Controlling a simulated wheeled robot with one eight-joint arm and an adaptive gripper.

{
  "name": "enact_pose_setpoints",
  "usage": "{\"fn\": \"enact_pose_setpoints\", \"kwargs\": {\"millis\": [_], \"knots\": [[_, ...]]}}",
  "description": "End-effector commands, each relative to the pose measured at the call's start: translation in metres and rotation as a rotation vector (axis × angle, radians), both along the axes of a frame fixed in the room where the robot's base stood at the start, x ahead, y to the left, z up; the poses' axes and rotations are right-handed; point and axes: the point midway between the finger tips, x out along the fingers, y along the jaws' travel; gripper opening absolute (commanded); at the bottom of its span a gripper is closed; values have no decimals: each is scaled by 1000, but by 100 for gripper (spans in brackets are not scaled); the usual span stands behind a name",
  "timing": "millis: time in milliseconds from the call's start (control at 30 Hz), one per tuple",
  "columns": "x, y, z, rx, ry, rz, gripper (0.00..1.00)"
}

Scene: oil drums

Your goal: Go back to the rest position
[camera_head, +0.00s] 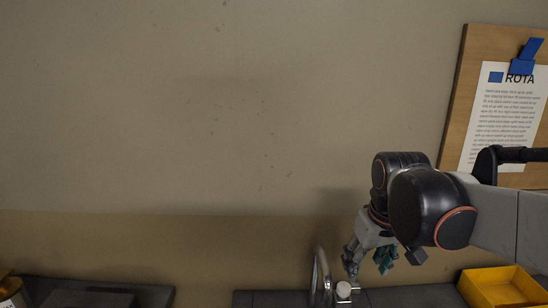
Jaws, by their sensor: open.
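My gripper (368,260) hangs at the lower right of the head view, pointing down, with its fingers apart. It is beside a grey metal curved handle or hoop (319,277) and a small white round piece (343,290) on a dark grey surface (392,297). I see nothing held between the fingers. Whether a finger touches the white piece I cannot tell. My black and grey arm reaches in from the right edge.
A yellow open bin (502,287) stands at the lower right. A wooden board (455,110) with a ROTA sheet (505,115) hangs on the wall behind my arm. A dark surface (95,292) and a yellowish object (12,290) are at lower left. Bare wall fills the left and middle.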

Motion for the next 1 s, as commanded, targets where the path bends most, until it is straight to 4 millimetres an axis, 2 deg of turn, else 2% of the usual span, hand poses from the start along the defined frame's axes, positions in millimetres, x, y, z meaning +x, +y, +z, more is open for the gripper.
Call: {"fn": "enact_pose_setpoints", "kwargs": {"millis": [33,267,600,800,1000], "knots": [[-13,0,1,3,-24,-11,52],[-60,0,2,21,-144,-66,52],[-119,0,-17,58,-311,-138,52],[-134,0,-26,73,-365,-161,52],[-136,0,-27,76,-376,-166,52]]}}
